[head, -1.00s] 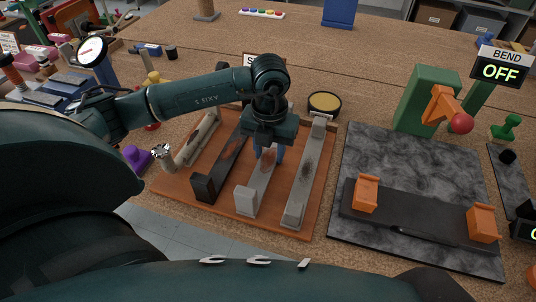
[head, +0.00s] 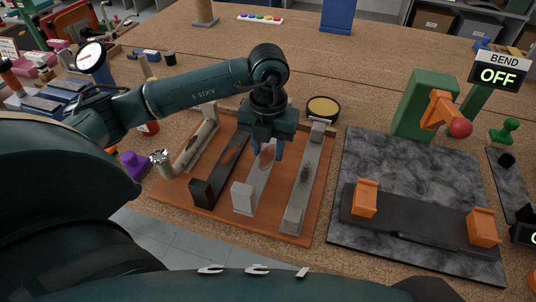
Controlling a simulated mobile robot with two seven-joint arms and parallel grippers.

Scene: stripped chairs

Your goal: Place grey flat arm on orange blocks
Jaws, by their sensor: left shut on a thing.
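A light grey flat arm (head: 243,198) with a rusty patch and a raised end block is over the middle of the brown tray (head: 176,197). My left gripper (head: 267,150) is shut on it from above, around its upper part. The arm appears just off the tray, though the gap is hard to see. Two orange blocks (head: 365,199) (head: 483,227) stand apart at the front of a dark stone slab (head: 375,150), on a black bar (head: 422,224). My right gripper is not in view.
A black arm (head: 205,192), another grey arm (head: 297,215) and a beige rounded arm (head: 200,145) lie on the tray. The slab's middle is clear.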

